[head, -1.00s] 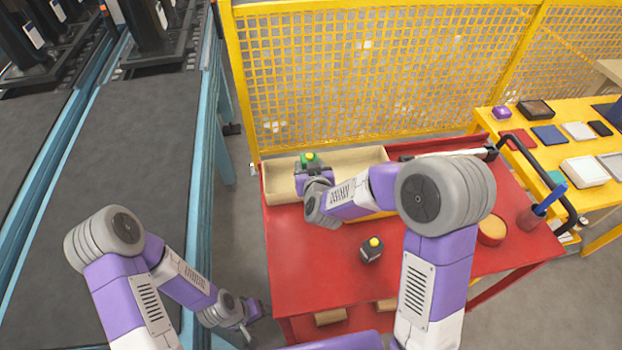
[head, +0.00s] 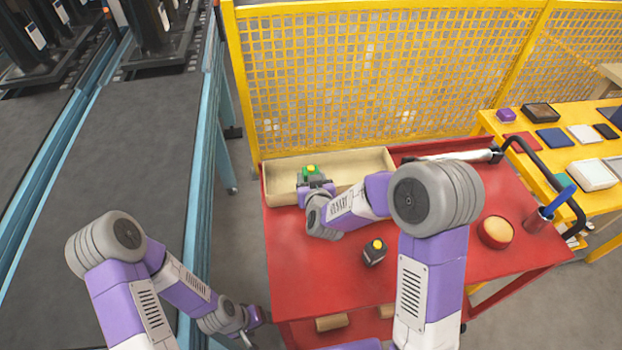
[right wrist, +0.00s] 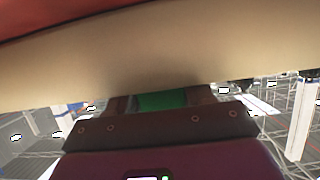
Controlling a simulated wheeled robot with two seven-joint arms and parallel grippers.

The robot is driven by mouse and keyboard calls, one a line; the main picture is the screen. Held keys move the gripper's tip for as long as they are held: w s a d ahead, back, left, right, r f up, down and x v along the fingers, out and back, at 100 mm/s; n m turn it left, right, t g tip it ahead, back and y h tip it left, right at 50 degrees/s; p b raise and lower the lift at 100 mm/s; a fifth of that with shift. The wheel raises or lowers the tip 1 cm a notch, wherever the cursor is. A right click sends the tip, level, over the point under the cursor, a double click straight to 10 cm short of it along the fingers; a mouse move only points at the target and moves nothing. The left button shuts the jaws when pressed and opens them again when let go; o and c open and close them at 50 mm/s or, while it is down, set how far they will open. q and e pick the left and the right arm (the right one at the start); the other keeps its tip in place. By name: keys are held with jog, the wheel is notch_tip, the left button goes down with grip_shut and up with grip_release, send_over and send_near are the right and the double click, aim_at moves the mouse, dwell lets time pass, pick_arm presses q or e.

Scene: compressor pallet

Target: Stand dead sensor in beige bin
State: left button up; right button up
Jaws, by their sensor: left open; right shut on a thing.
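The beige bin (head: 355,161) is a long open tray at the back left of the red cart. My right gripper (head: 314,186) is shut on a green sensor with a yellow top (head: 311,172), upright over the bin's left half. In the right wrist view, the sensor's green body (right wrist: 162,101) shows between the fingers, close to the bin's beige wall (right wrist: 150,65). The sensor's underside is hidden. A dark sensor with a yellow cap (head: 374,253) stands on the cart. My left gripper (head: 258,315) is open and empty, low beside the cart's left front corner.
The red cart top (head: 320,270) is clear around the dark sensor. A round red tub (head: 495,232) and a cup with a blue-handled tool (head: 540,217) stand at right. A yellow mesh fence (head: 360,85) rises behind; a conveyor (head: 110,190) runs at left.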

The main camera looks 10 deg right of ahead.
jog(key=o, duration=1.1)
jog(key=shift+r+p, duration=0.55)
jog(key=shift+p, duration=0.15)
jog(key=b+v, duration=0.6)
jog(key=v, duration=0.6)
jog(key=shift+r, duration=0.1)
